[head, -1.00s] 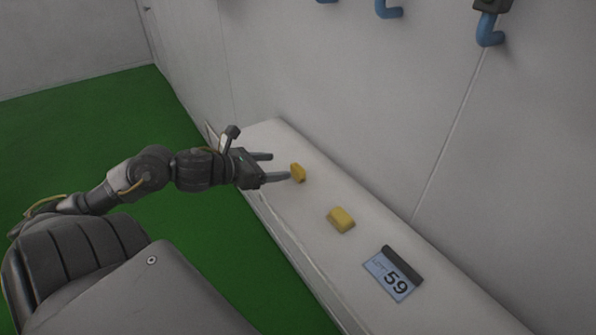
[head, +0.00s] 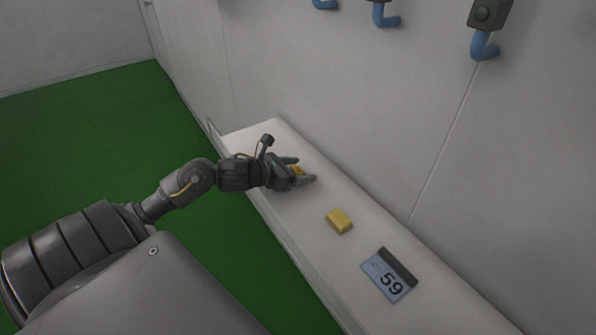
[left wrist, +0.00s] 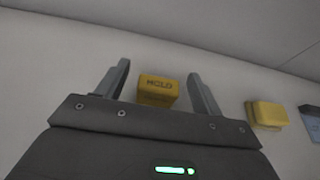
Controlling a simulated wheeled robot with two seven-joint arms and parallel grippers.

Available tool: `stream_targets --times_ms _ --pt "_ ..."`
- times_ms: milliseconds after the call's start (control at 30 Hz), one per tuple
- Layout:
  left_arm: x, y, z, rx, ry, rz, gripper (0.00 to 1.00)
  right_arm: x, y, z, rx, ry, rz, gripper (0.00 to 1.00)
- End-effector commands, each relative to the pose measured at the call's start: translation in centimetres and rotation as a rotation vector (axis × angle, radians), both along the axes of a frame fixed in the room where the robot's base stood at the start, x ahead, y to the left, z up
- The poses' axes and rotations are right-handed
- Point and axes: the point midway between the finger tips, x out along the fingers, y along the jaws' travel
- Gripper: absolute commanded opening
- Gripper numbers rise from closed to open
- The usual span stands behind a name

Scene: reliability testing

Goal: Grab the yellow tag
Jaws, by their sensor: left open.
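A yellow tag (head: 298,170) lies on the white ledge, and my left gripper (head: 302,169) is around it, open. In the left wrist view the yellow tag (left wrist: 158,90), with dark lettering like "HOLD", sits between the two open fingers (left wrist: 160,84), with gaps to both. A second yellow block (head: 339,221) lies further along the ledge; it also shows in the left wrist view (left wrist: 267,115), right of the fingers. In the head view the fingers partly hide the nearer tag. My right gripper is out of view.
The white ledge (head: 262,135) runs along the wall. A sign marked 59 (head: 389,277) lies on it past the second block. Blue hooks (head: 484,46) hang on the wall above. Green floor (head: 100,130) is clear on the left.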

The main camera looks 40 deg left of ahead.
Motion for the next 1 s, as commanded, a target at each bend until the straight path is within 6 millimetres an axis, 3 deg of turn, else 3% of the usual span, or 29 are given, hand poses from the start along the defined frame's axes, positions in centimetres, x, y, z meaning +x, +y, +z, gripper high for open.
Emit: stream_targets --times_ms 167,533,1000 --pt "0.0 0.0 -0.1 0.001 0.0 0.0 0.67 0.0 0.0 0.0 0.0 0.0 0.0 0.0" --pt "0.0 0.0 0.0 0.0 0.0 0.0 0.2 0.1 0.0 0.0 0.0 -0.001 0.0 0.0" --pt "0.0 0.0 1.0 0.005 -0.004 -0.002 0.19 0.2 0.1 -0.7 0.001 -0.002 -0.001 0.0"
